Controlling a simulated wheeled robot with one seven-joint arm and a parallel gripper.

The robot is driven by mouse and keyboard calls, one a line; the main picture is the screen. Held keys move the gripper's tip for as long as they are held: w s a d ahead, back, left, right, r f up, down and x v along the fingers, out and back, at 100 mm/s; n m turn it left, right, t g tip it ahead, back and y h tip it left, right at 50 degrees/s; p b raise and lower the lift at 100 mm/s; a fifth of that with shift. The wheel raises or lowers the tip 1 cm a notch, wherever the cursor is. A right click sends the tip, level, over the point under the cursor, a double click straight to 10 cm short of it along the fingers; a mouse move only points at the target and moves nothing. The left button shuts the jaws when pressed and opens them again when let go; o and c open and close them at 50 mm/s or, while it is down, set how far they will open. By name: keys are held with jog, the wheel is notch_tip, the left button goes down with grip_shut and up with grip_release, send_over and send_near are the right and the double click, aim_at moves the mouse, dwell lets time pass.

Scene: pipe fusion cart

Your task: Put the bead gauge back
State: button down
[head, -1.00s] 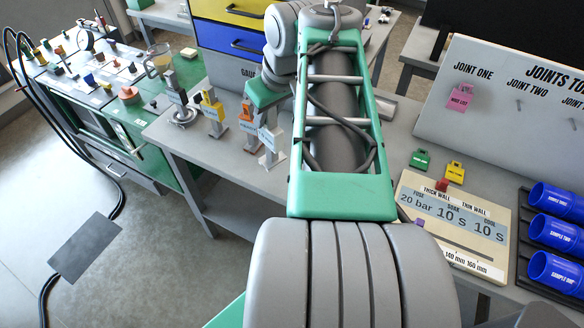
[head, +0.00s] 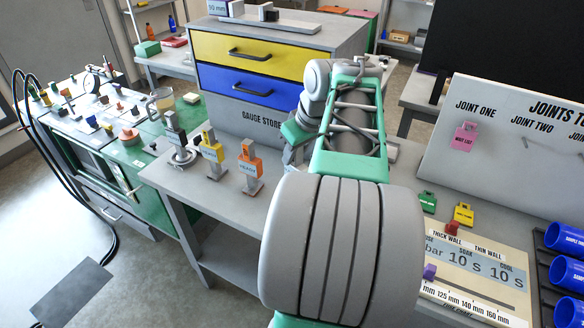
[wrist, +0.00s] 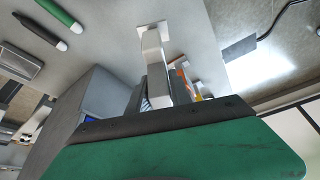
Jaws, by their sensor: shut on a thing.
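My gripper (head: 298,132) is low over the table beside the gauge store, and my arm partly hides it. In the wrist view its green body (wrist: 180,150) fills the bottom, and it is shut on a pale post-like piece (wrist: 154,62). A pale square foot (wrist: 155,28) shows at that piece's far end. I cannot read a label on it or tell that it is the bead gauge. The gauge store (head: 250,118) has a yellow drawer (head: 255,50) and a blue drawer (head: 250,86), both shut.
Black (head: 175,130), yellow (head: 211,150) and orange (head: 249,160) tagged stands stand upright left of my gripper. A green machine bench (head: 125,150) is further left. Right are a sloped joints board (head: 510,130), a timing panel (head: 470,275) and blue pipe samples (head: 565,240).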

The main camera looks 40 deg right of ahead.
aim_at(292, 165)
jog(key=x, duration=0.4)
jog(key=shift+s+d+f, duration=0.1)
jog(key=shift+d+f, duration=0.05)
jog(key=shift+f, duration=0.3)
jog(key=shift+f, duration=0.2)
jog(key=c, duration=1.2)
grip_release()
jog(key=shift+o, duration=0.2)
